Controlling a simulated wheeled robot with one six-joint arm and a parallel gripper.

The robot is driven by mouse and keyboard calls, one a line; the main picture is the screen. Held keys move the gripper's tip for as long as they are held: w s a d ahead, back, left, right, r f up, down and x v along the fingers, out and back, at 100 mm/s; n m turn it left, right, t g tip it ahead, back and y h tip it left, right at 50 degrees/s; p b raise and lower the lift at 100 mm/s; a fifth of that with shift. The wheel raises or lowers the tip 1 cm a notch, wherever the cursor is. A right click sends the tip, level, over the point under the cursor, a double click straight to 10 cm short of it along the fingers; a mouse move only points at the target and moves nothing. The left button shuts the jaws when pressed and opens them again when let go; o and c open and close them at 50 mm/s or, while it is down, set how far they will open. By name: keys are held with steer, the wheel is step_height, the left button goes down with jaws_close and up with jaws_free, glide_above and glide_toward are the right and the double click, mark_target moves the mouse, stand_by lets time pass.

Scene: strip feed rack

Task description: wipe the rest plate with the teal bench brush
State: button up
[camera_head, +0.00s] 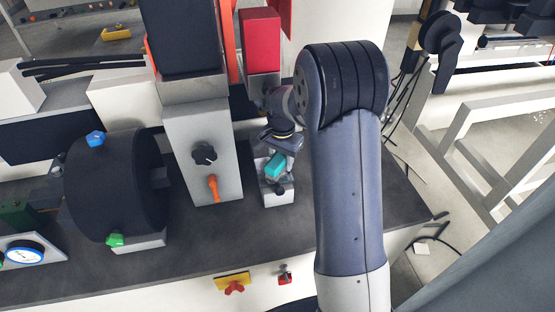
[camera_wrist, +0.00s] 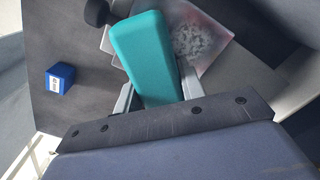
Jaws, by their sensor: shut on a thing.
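The teal bench brush (camera_head: 275,165) is held in my gripper (camera_head: 279,158), low over a small light grey stand (camera_head: 269,199) on the dark bench. In the wrist view the brush's teal body (camera_wrist: 148,52) lies between the two grey fingers of my gripper (camera_wrist: 157,90), which are shut on it. Its bristles are hidden. A pale plate with a whitish, speckled patch (camera_wrist: 199,40) shows beyond the brush and is partly covered by it; it looks like the rest plate. I cannot tell whether the brush touches it.
Left of the stand is a grey housing (camera_head: 199,125) with a black knob and orange lever. A dark drum (camera_head: 115,185) stands farther left. A blue block (camera_wrist: 60,78) and a black knob (camera_wrist: 97,12) show in the wrist view. Bare bench (camera_head: 185,240) lies in front.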

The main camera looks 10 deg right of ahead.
mark_target(266, 164)
steer(key=shift+a, duration=0.1)
steer(key=shift+s+a+f, duration=0.1)
steer(key=shift+a+f, duration=0.05)
steer(key=shift+a, duration=2.05)
steer(key=shift+d, duration=1.85)
steer(key=shift+d+r, duration=0.2)
steer(key=shift+d, duration=0.25)
steer(key=shift+a+r, duration=0.1)
steer(key=shift+a, duration=2.1)
steer(key=shift+d, duration=1.95)
